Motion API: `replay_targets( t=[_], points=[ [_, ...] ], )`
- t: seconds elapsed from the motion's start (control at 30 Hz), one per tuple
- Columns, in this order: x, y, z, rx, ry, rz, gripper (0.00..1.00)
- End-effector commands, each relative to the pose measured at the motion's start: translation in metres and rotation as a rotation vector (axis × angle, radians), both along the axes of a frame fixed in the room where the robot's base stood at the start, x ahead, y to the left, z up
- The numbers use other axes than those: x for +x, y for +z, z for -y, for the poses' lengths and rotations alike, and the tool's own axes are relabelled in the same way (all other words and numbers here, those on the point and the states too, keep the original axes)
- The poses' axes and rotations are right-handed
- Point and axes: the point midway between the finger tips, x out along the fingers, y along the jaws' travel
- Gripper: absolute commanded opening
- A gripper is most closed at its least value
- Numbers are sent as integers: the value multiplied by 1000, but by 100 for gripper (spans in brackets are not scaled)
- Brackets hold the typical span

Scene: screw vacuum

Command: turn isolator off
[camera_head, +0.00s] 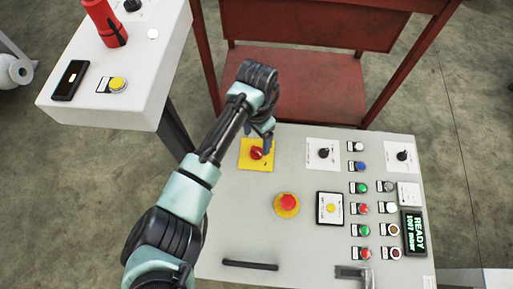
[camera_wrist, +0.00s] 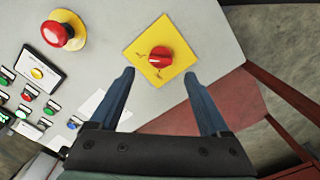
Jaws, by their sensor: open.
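The isolator is a red rotary knob (camera_head: 256,153) on a yellow square plate (camera_head: 258,164) at the upper left of the light grey control panel (camera_head: 225,215). In the wrist view the red knob (camera_wrist: 160,57) sits on its yellow plate (camera_wrist: 141,46), ahead of my fingers and roughly centred between them. My gripper (camera_wrist: 160,88) is open and empty. Its two dark blue fingers are spread wider than the knob, and I see no contact. In the head view my gripper (camera_head: 267,143) is over the plate beside the knob and partly covers the plate's right side.
A red emergency button (camera_head: 288,202) on a yellow base sits below the isolator. Several small buttons, black rotary knobs (camera_head: 323,153) and a green display (camera_head: 413,232) fill the panel's right. A red metal frame (camera_head: 290,85) stands behind. A white console (camera_head: 140,60) stands left.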

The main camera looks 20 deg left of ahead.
Motion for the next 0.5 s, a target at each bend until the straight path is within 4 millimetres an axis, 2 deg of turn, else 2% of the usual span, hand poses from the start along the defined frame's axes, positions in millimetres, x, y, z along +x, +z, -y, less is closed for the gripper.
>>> replay_targets(
  t=[0.03,0.2,0.33,0.5],
  points=[
    [0,-17,0,1,1,-1,80],
    [0,-47,0,2,1,0,80],
    [1,-62,0,1,1,2,80],
    [1,-70,0,1,0,4,80]
  ],
)
